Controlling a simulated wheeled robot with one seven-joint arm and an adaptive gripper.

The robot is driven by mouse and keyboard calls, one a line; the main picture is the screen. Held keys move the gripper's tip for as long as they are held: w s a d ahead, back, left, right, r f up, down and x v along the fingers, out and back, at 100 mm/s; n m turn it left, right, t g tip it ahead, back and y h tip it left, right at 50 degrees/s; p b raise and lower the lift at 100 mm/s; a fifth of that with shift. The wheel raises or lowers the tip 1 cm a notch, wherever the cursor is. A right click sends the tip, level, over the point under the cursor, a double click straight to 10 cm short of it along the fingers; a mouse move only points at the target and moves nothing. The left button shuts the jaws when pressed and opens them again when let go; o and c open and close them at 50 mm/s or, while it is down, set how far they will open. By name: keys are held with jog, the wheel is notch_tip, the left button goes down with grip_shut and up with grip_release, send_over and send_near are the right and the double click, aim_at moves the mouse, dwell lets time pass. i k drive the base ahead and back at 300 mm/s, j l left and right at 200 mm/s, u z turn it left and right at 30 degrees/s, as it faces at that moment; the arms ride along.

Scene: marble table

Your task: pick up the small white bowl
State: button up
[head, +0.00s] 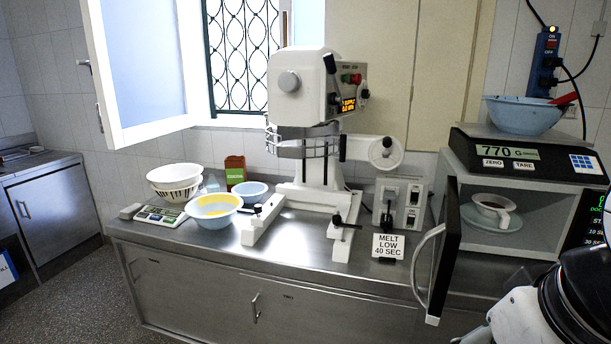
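A small white bowl or cup (493,219) with dark contents sits on a glass plate (470,221) inside the open microwave at the right. Another white bowl (174,171) rests on a white slotted basket (176,193) at the counter's left. I cannot tell which of these is the small white bowl meant. Part of my arm shows at the lower right, in front of the microwave's lower corner. My gripper's fingertips are not in view.
On the metal counter (290,262) stand a bowl with yellow contents (214,206), a light blue bowl (250,188), a small scale (160,216) and a large mixer (300,90). The microwave door (447,250) stands open. A scale (530,150) with a blue bowl (522,115) sits on top.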

aim_at(490, 205)
jog(key=i+z, duration=0.15)
jog(key=i, duration=0.3)
jog(key=i+j+z, duration=0.1)
jog(key=i, duration=0.35)
jog(key=k+j+z, duration=0.1)
jog(key=z, duration=0.15)
jog(key=i, duration=0.5)
